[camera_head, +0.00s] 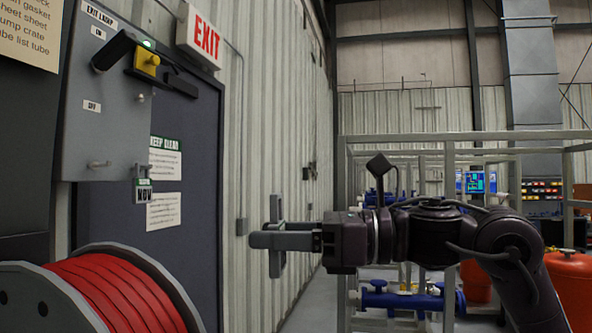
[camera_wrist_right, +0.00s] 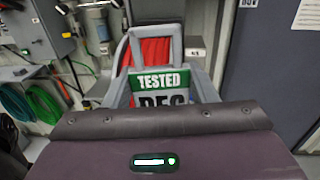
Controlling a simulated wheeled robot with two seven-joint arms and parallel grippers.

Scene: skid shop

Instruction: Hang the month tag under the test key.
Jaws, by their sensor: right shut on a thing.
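My right gripper (camera_head: 264,240) is shut on the month tag (camera_head: 276,215), held in free air right of the dark door. The tag shows almost edge-on there as a grey frame. In the right wrist view the tag (camera_wrist_right: 160,80) reads "TESTED" on green over partly hidden "DEC", with a grey loop on top. A grey panel (camera_head: 108,125) marked "EXIT LAMP", ON and OFF carries a yellow block (camera_head: 147,62), which may be the test key, beside a black bar with a green light. A "NOV" tag (camera_head: 143,190) hangs at the panel's lower right. My left gripper is not in view.
A red hose reel (camera_head: 115,290) stands at the lower left, below the panel. An EXIT sign (camera_head: 205,40) juts from the wall above the door (camera_head: 195,150). A grey peg (camera_head: 98,164) sticks out low on the panel. A metal frame (camera_head: 450,220) stands behind my arm.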

